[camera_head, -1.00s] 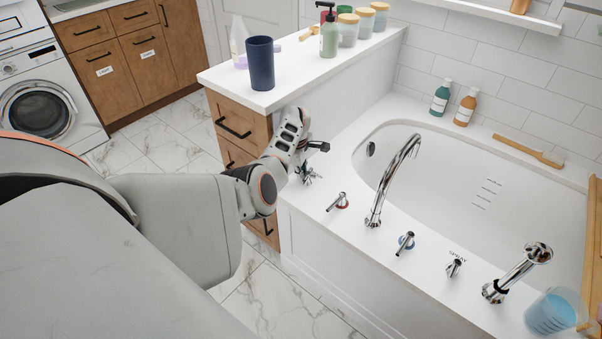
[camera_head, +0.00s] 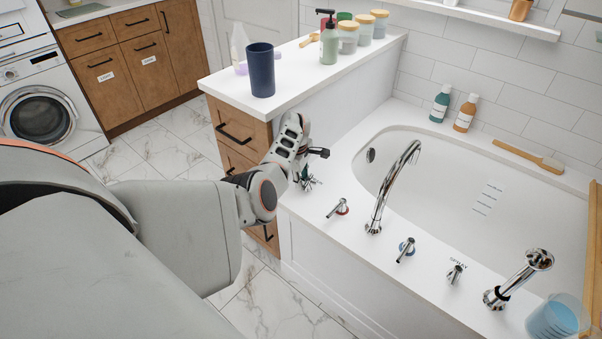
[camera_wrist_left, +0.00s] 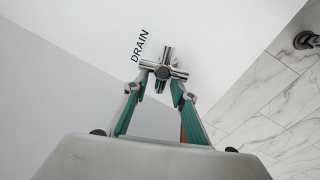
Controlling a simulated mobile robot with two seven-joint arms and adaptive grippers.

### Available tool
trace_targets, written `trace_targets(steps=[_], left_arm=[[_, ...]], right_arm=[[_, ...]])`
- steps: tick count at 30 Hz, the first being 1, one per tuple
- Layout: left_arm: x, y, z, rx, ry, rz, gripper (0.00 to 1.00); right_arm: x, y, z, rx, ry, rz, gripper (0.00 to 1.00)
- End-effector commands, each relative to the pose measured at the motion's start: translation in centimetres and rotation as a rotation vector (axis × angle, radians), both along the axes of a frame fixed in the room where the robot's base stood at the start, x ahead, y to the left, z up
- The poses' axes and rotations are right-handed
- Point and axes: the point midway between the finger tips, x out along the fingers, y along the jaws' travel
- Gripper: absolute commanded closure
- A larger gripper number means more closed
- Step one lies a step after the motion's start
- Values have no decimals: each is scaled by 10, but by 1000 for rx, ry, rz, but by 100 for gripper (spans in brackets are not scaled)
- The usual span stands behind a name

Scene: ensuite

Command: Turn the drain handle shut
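The drain handle (camera_head: 308,182) is a small chrome cross on the white tub deck, at its left end in the head view. In the left wrist view the cross handle (camera_wrist_left: 165,70) stands beside the printed word DRAIN. My left gripper (camera_head: 306,172) reaches down over it, partly covering it in the head view. In the left wrist view its two teal fingers (camera_wrist_left: 160,86) are apart, one on each side of the lower spoke. A gap shows at the left finger; contact on the right is unclear. My right gripper is out of view.
To the right along the deck stand a tap lever (camera_head: 338,208), the curved spout (camera_head: 385,195), another lever (camera_head: 406,249), the spray knob (camera_head: 455,272) and a hand shower (camera_head: 520,275). A wooden drawer cabinet (camera_head: 235,128) with a dark blue cup (camera_head: 261,70) stands close behind my arm.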

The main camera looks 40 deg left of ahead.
Motion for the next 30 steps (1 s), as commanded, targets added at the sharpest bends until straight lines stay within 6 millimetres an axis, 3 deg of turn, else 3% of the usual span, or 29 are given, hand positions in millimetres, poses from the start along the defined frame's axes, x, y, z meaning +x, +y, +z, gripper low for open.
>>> trace_targets(steps=[8, 21, 30], left_arm=[[-5, -1, 27, 1, -3, 0, 74], [-20, -3, 100, 1, -1, 0, 74], [-23, -5, 115, -1, 1, -1, 74]], right_arm=[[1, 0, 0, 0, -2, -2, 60], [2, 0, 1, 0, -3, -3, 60], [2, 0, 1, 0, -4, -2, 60]])
